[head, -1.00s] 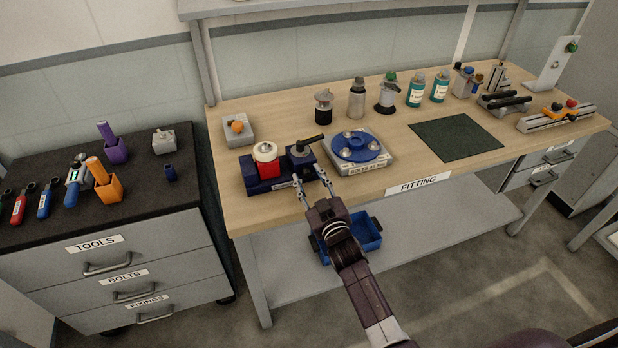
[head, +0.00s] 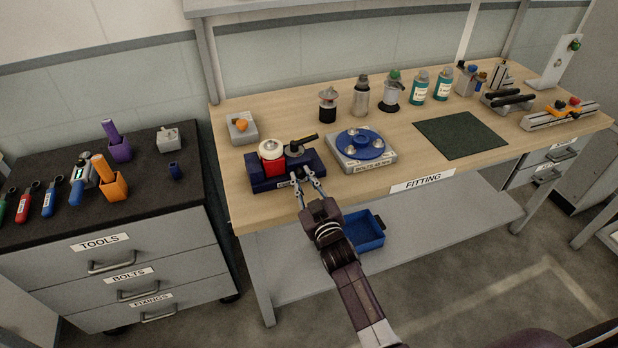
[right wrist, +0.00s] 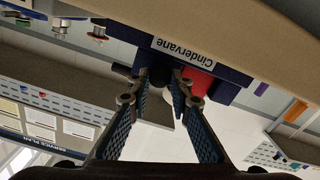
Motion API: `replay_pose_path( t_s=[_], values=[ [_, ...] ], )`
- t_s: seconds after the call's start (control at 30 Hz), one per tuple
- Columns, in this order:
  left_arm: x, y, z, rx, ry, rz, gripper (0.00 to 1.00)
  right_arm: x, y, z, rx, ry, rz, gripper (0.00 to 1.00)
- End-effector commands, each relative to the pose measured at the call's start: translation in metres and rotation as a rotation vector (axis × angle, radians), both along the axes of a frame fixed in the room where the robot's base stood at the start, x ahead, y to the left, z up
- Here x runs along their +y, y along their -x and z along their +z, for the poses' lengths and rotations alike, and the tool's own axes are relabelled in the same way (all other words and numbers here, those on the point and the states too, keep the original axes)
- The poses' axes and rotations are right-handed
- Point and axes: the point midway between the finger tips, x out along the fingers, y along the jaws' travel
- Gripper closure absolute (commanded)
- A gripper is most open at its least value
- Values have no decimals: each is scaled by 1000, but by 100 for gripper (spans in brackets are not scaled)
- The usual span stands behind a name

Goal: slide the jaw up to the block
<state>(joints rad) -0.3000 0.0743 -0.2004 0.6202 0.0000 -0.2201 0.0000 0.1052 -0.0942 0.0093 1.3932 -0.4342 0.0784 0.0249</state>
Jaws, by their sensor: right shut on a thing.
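A navy vise (head: 262,184) with a label on its front stands near the bench's front left. The red block (head: 270,167), with a round cream piece on top, sits at its left side. The sliding jaw (head: 294,151), dark with a black handle on top, stands just right of the block. I cannot tell whether they touch. My right gripper (head: 302,175) reaches in from the front and is shut on the jaw. In the right wrist view the fingertips (right wrist: 160,78) close on a dark part, beside the red block (right wrist: 198,80). My left gripper is not in view.
Bottles and pots line the back. A blue bin (head: 364,233) is below the bench edge.

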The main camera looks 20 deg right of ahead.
Motion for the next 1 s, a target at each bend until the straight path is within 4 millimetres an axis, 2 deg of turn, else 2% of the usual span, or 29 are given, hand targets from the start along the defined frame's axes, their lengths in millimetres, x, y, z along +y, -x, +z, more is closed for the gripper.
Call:
replay_pose_path(
  t_s=[0.27,0.3,0.43,0.6,0.77,0.87,1.0],
  values=[
    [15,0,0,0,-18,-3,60,5,1,-1,2,0,5,100],
    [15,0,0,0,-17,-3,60,5,1,-1,2,0,5,78],
    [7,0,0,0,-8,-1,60,4,1,-1,2,0,4,63],
    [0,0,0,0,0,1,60,3,0,-1,2,0,2,63],
    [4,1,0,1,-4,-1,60,2,3,-1,1,0,1,63],
    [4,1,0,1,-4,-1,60,2,12,-2,3,1,1,63],
    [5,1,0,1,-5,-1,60,2,35,-2,4,0,1,63]
  ],
)
